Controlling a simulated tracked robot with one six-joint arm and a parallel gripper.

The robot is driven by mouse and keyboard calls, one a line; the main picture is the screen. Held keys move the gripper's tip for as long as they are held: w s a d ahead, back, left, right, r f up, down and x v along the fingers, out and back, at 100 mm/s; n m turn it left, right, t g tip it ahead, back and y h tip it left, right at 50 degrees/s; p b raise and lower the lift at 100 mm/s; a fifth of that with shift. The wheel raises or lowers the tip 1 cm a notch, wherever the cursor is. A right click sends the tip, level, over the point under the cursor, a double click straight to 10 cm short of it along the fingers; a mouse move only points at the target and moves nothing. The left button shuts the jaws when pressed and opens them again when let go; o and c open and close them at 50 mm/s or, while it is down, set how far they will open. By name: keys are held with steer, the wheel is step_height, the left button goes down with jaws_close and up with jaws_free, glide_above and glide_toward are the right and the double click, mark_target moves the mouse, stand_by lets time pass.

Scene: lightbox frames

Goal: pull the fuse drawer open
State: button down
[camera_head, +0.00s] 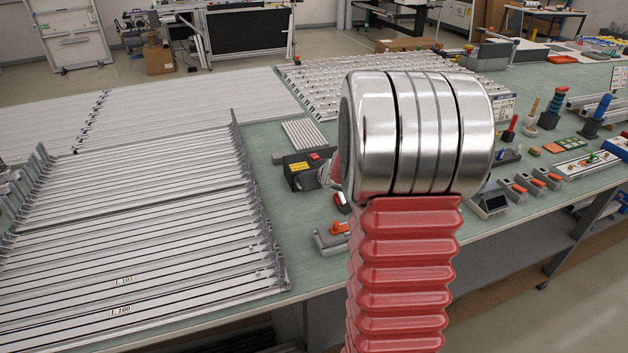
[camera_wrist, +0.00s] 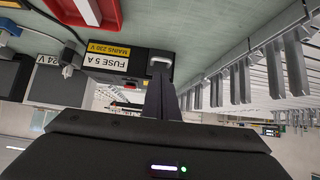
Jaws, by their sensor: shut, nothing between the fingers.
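The fuse box is a black box (camera_head: 301,172) with a yellow label and a red button, on the green bench left of my arm in the head view. The wrist view shows it upside down as a dark box (camera_wrist: 128,66) labelled "FUSE 5 A, MAINS 230 V". A pale, loop-like handle (camera_wrist: 161,60) is on its right side there, probably the fuse drawer's. My gripper (camera_wrist: 162,84) is shut and empty, its fingertips close to the handle; I cannot tell whether they touch it. How far the drawer is out cannot be told. My arm mostly hides the gripper in the head view.
A rack of metal profiles (camera_head: 150,215) fills the bench at left. Small devices with orange parts (camera_head: 529,184) stand at right. In the wrist view, a grey "24 V" box (camera_wrist: 47,84) stands left of the fuse box and metal strips (camera_wrist: 240,82) stand at right.

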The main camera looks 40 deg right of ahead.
steer(key=shift+x, duration=3.2)
steer(key=shift+s+a, duration=0.3)
steer(key=shift+s, duration=0.7)
steer(key=shift+s+a, duration=0.3)
steer(key=shift+s, duration=0.7)
steer(key=shift+s+a, duration=0.35)
steer(key=shift+s, duration=0.65)
